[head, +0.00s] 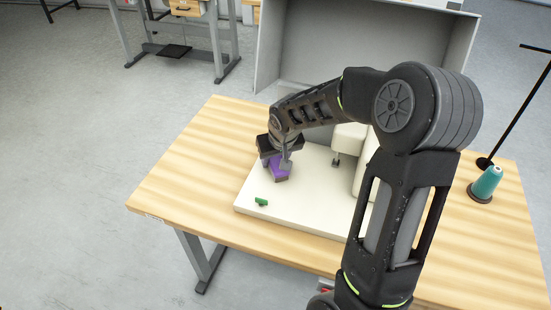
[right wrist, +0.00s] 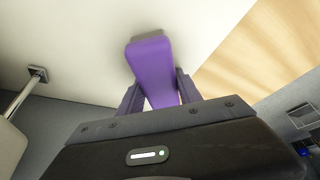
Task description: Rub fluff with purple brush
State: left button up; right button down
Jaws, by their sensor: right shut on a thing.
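The purple brush (head: 281,172) is held in my right gripper (head: 279,162) over the left part of the white base plate (head: 300,213). In the right wrist view the purple brush (right wrist: 151,70) sits between the two fingers of my right gripper (right wrist: 158,92), which are shut on it. I cannot tell whether the brush touches the plate. A small green piece (head: 262,201), perhaps the fluff, lies on the plate near its front left corner, apart from the brush. My left gripper is not in view.
A white machine body (head: 349,138) stands on the plate to the right of my gripper. A teal thread cone (head: 486,184) stands at the table's right side. The wooden table (head: 180,170) is clear at the left. A grey panel (head: 330,40) rises behind.

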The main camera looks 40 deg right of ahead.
aim_at(302, 165)
jog(key=shift+w+d+r+p, duration=0.1)
jog(key=shift+w+d+p, duration=0.2)
jog(key=shift+w+d, duration=0.35)
jog(key=shift+s+d, duration=0.1)
jog(key=shift+s, duration=0.05)
jog(key=shift+s+d, duration=0.55)
jog(key=shift+s, duration=0.25)
jog(key=shift+s+d, duration=0.55)
jog(key=shift+s, duration=0.25)
jog(key=shift+s+d+p, duration=0.3)
jog(key=shift+s+d, duration=0.25)
jog(key=shift+s, duration=0.3)
jog(key=shift+s+d+p, duration=0.3)
jog(key=shift+s+d, duration=0.25)
jog(key=shift+s, duration=0.25)
jog(key=shift+f, duration=0.2)
